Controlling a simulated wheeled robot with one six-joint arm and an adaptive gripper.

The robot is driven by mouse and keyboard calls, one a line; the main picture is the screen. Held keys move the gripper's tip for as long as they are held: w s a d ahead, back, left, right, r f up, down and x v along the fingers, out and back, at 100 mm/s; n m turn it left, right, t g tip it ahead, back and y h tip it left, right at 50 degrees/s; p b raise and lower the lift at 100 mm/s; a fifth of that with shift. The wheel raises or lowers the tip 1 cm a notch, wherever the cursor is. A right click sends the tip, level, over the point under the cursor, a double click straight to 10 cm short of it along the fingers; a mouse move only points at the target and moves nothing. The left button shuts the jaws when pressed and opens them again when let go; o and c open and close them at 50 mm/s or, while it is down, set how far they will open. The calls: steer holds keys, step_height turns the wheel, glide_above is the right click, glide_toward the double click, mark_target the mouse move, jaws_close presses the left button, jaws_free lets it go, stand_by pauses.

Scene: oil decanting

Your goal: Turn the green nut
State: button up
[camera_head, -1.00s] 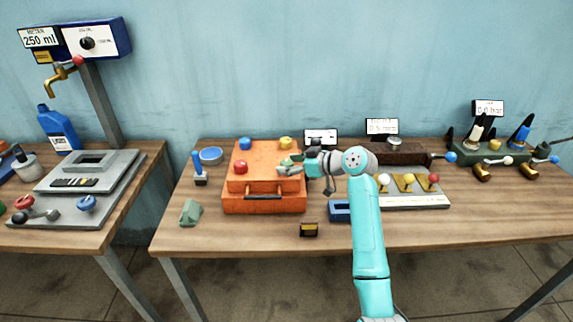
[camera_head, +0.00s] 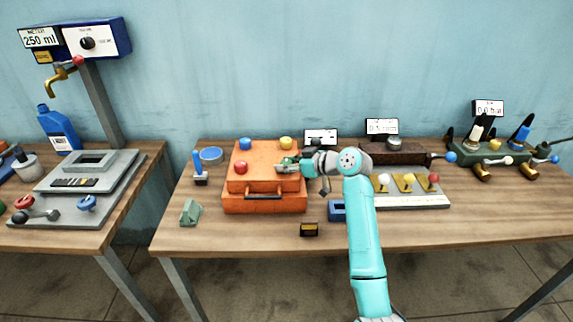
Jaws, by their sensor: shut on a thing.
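The orange stepped block (camera_head: 265,186) stands on the wooden table and carries coloured nuts on its top. The blue nut (camera_head: 245,143) is at the back left, the yellow nut (camera_head: 285,143) at the back right, and the red nut (camera_head: 241,167) at the front left. The green nut (camera_head: 286,161) is at the front right, mostly hidden by my gripper. My gripper (camera_head: 282,168) reaches in from the right, lies level at the green nut, and is shut on it. The exact contact of the fingers is too small to see.
A small display (camera_head: 320,136) stands behind the block. A blue box (camera_head: 338,211) and a small black-yellow block (camera_head: 309,229) lie in front. A grey plate with coloured knobs (camera_head: 420,201) is at right. The table's front left is mostly clear around a green wedge (camera_head: 190,212).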

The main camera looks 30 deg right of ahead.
steer(key=shift+a, duration=0.1)
steer(key=m+t+h, duration=0.1)
steer(key=m+h, duration=0.2)
steer(key=h, duration=0.1)
steer(key=shift+a+m, duration=0.1)
steer(key=shift+m, duration=0.3)
steer(key=m+h, duration=0.3)
steer(key=h, duration=0.1)
steer(key=shift+m+h, duration=0.3)
steer(key=m+g+h, duration=0.1)
steer(key=m+h, duration=0.2)
steer(key=shift+g+h, duration=0.3)
steer(key=shift+h, duration=0.1)
steer(key=shift+m+g+h, duration=1.5)
steer(key=shift+m+h, duration=0.2)
steer(key=shift+m, duration=0.4)
steer(key=shift+d, duration=0.2)
steer(key=o, duration=1.2)
steer(key=shift+c, duration=0.2)
